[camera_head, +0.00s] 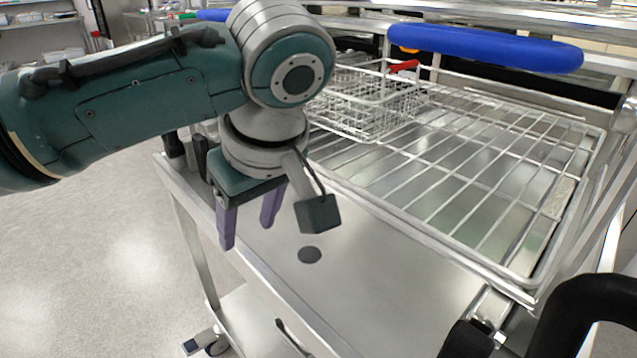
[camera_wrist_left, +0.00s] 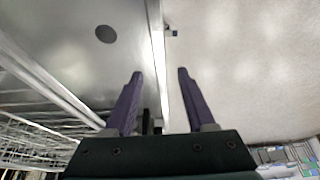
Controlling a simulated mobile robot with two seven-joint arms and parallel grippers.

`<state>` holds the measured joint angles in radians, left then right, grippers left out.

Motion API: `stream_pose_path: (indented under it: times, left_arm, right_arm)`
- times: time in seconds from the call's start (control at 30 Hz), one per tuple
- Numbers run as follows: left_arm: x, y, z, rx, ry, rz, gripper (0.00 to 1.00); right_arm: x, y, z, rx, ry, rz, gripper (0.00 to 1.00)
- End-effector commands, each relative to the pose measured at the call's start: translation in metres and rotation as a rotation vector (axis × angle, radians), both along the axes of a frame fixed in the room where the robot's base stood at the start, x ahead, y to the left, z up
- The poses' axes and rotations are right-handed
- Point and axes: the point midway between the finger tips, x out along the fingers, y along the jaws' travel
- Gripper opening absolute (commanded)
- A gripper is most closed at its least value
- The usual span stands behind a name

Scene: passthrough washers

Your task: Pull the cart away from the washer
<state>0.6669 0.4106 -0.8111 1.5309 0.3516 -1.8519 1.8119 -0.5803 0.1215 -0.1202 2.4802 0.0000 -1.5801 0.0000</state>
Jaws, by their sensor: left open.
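The cart (camera_head: 390,255) is a metal trolley with a flat steel top, and its left edge runs from under my left gripper (camera_head: 248,226) toward the front. My left gripper is open and empty, with its purple fingers pointing down over that edge. In the left wrist view, the cart's edge (camera_wrist_left: 157,45) runs between the spread fingertips of the gripper (camera_wrist_left: 160,74). I cannot tell how far the fingers are above the edge. My right gripper does not show. The washer cannot be made out clearly; the far end of the cart is partly hidden by my left arm.
A wire rack (camera_head: 455,190) lies on the cart, with a wire basket (camera_head: 365,115) at its far left. A blue padded bar (camera_head: 485,48) crosses behind. A black curved part (camera_head: 590,300) fills the lower right corner. Open floor (camera_head: 110,260) lies left of the cart.

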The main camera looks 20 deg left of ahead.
Motion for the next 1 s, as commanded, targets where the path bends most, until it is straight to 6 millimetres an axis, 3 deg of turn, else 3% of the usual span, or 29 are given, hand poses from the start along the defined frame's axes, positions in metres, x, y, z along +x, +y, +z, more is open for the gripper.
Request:
stream_pose_path:
  times: [0.2, 0.4, 0.8, 1.0]
  left_arm:
    - [0.005, 0.017, -0.044, 0.003, 0.003, 0.001, 0.55]
    - [0.009, 0.026, -0.069, 0.001, 0.003, -0.002, 0.55]
    - [0.011, 0.029, -0.075, 0.001, 0.001, -0.004, 0.54]
    - [0.011, 0.029, -0.075, 0.001, 0.001, -0.004, 0.31]
  right_arm:
    - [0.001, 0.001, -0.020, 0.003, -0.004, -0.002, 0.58]
    - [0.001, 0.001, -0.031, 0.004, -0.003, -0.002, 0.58]
    - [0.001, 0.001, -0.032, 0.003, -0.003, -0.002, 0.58]
    - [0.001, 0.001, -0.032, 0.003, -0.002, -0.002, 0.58]
